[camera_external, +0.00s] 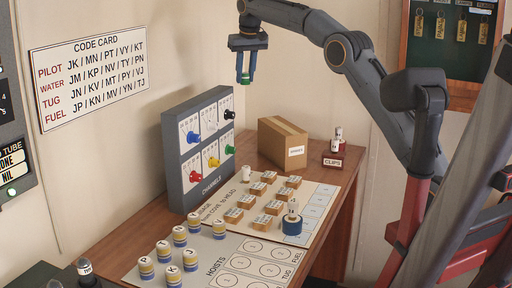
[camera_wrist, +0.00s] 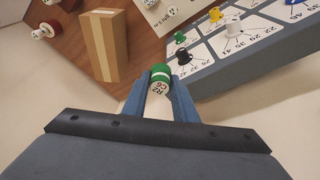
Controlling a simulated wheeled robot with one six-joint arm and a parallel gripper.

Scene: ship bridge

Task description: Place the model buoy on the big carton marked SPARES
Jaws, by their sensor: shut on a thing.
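My gripper (camera_external: 244,78) is high above the desk, above and to the left of the big carton in the external view. It is shut on a small green-and-white cylinder that appears to be the model buoy (camera_external: 244,77). In the wrist view the buoy (camera_wrist: 160,76) sits between the blue fingers (camera_wrist: 160,95), with small lettering on its white end. The big brown carton (camera_external: 275,137) has a white label, too small to read surely, and stands at the back of the desk. Its top is bare. It also shows in the wrist view (camera_wrist: 102,45), apart from the buoy.
A grey channel panel (camera_external: 185,195) with coloured knobs stands left of the carton. Wooden blocks (camera_external: 273,208) and striped cylinders (camera_external: 180,236) occupy the mats in front.

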